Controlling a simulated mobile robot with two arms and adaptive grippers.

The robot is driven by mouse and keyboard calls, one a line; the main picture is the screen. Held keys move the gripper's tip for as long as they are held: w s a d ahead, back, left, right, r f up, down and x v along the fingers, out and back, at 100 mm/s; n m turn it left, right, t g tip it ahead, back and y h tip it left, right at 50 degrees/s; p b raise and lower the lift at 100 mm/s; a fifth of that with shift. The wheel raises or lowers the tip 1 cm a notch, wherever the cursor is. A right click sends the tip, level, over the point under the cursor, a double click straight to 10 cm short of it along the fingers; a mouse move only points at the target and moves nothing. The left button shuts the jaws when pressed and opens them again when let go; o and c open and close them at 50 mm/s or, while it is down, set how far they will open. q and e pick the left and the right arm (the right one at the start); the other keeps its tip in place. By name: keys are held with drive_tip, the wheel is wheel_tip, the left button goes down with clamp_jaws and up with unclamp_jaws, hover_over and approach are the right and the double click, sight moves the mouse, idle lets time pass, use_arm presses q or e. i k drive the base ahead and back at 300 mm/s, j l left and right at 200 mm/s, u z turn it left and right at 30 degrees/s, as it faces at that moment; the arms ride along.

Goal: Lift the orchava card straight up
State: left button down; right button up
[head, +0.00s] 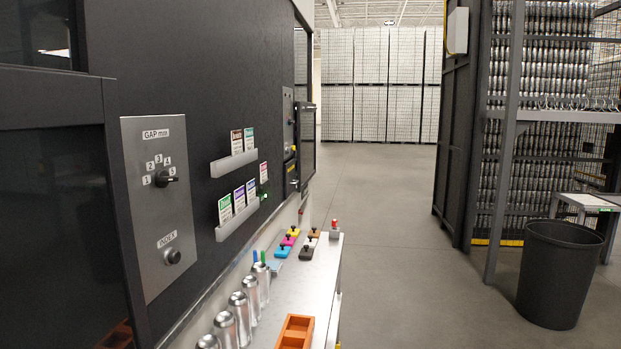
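Several small cards stand in two grey racks on the dark machine wall. The upper rack (234,164) holds a dark brown-topped card (237,141) and a teal-topped card (249,139). The lower rack (238,221) holds a green-topped card (225,209), a purple-topped card (239,199) and a blue-violet-topped card (251,190). A pink-topped card (263,172) stands farther right, apart from these. The lettering is too small to read, so I cannot tell which is the orchava card. Neither of my grippers is in view.
A steel panel (158,205) with two knobs is left of the racks. A black bin (560,275) stands right. The floor between is clear.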

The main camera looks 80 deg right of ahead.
sight(263, 166)
drive_tip(key=z, duration=2.45)
drive_tip(key=k+j+u, duration=0.15)
drive_tip(key=k+u, duration=0.35)
drive_tip(key=k, duration=0.15)
drive_tip(key=u, duration=0.45)
drive_tip(key=l+u, duration=0.15)
drive_tip(key=u, duration=0.3)
drive_tip(key=i+l+u, duration=0.1)
drive_tip(key=u, duration=0.35)
drive_tip(key=l+u, duration=0.15)
drive_tip(key=u, duration=0.25)
drive_tip(key=l, duration=1.3)
drive_tip(key=k+l+u, duration=0.1)
drive_tip(key=l, duration=1.15)
